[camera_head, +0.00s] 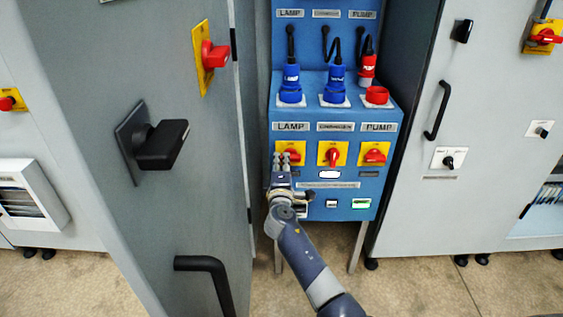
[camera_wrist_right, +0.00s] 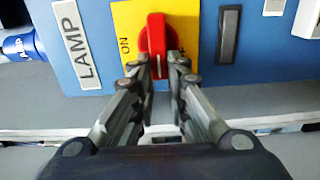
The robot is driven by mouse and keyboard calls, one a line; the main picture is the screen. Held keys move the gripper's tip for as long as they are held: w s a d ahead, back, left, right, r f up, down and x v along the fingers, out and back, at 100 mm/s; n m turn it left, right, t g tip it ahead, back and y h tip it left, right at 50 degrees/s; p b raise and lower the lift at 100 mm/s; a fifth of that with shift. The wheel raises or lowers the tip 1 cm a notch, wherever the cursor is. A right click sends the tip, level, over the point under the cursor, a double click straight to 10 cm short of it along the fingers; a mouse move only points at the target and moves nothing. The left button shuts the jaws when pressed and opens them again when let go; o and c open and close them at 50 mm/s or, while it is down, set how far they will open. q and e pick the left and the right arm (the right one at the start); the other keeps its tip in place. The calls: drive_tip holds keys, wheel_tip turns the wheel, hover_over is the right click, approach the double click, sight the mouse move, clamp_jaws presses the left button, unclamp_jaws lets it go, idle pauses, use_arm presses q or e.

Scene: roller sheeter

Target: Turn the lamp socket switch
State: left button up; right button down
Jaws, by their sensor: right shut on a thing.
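The lamp socket switch is a red knob (camera_head: 294,153) on a yellow plate (camera_head: 282,146), under the left LAMP label of the blue panel (camera_head: 346,207). My right gripper (camera_head: 287,159) reaches it from below and partly covers it in the head view. In the right wrist view the red knob (camera_wrist_right: 157,36) sits between the fingertips of my right gripper (camera_wrist_right: 158,64), which is shut on it. The knob's long side runs parallel to the LAMP label (camera_wrist_right: 76,42). An ON mark shows on the plate beside it. My left gripper is out of view.
Beside the lamp switch are a middle switch (camera_head: 333,155) with its knob upright and a pump switch (camera_head: 375,155) with its knob sideways. Blue plugs (camera_head: 291,83) and a red socket (camera_head: 377,95) stand above. A grey cabinet door (camera_head: 165,220) stands close on the left.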

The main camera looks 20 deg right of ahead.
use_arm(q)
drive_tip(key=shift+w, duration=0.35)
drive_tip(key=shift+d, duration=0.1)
use_arm(e)
drive_tip(key=c, duration=1.6)
unclamp_jaws()
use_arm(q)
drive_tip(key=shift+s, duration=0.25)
use_arm(e)
drive_tip(key=v, duration=1.2)
